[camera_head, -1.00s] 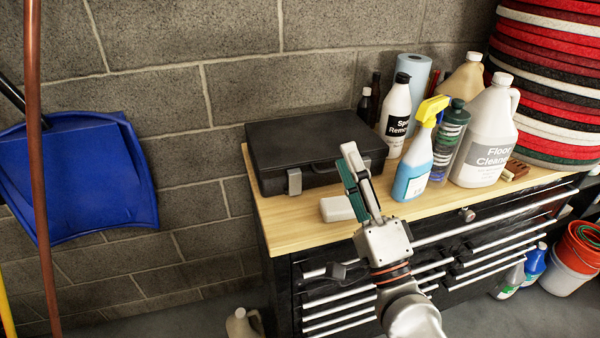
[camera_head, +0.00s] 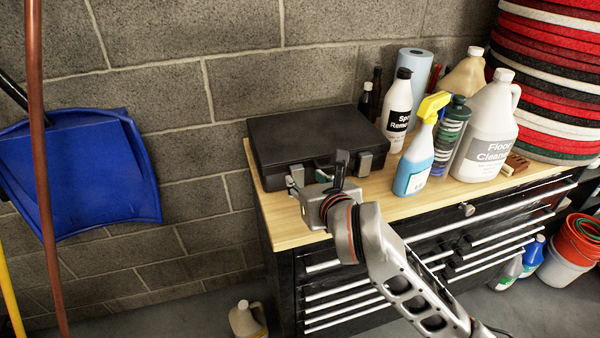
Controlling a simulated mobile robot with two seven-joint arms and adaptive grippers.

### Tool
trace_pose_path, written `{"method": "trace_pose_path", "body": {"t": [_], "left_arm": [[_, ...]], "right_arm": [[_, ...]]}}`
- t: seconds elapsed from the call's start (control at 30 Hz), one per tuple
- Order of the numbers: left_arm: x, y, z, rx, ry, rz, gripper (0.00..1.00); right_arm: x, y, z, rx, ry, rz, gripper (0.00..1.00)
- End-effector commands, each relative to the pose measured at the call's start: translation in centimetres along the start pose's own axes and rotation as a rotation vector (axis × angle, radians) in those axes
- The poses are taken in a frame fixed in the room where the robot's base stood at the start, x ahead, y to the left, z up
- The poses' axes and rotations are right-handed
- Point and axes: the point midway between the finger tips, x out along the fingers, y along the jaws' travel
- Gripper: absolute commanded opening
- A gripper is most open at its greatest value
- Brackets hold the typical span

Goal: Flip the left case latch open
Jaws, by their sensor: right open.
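The black case (camera_head: 310,132) lies closed on the wooden bench top, near its left end. Its left latch (camera_head: 298,174) is on the front face, mostly hidden by my gripper, so I cannot tell its position. The right latch (camera_head: 365,161) shows grey and hangs down on the front. My right gripper (camera_head: 292,182) is open at the left latch, its fingers pointing up and left toward the case front. A bit of teal finger pad shows. I cannot tell whether it touches the latch. My left gripper is out of view.
A blue spray bottle (camera_head: 416,155), a white spot remover bottle (camera_head: 398,105) and a floor cleaner jug (camera_head: 484,135) stand right of the case. Stacked red, black and white pads (camera_head: 550,70) rise at the far right. The bench top (camera_head: 283,222) is bare at its front left.

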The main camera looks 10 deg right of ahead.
Motion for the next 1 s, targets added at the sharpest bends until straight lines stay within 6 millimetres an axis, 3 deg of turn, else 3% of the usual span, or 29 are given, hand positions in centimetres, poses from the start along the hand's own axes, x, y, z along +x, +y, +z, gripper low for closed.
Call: {"method": "trace_pose_path", "body": {"t": [0.2,0.4,0.77,0.9,1.0], "left_arm": [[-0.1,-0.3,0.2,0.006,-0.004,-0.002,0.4],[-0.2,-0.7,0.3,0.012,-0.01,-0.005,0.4],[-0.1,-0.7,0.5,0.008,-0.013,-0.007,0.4],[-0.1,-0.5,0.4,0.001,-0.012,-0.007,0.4],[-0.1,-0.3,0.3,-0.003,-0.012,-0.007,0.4]], "right_arm": [[3.5,-0.1,0.1,-0.001,-0.001,-0.002,0.4],[5.5,-0.1,0.1,0.0,-0.002,-0.002,0.4],[6.0,-0.1,0.1,0.0,-0.003,-0.002,0.4],[6.0,-0.1,0.1,-0.001,-0.003,-0.002,0.04],[6.0,-0.1,0.1,-0.001,-0.003,-0.002,0.02]]}}
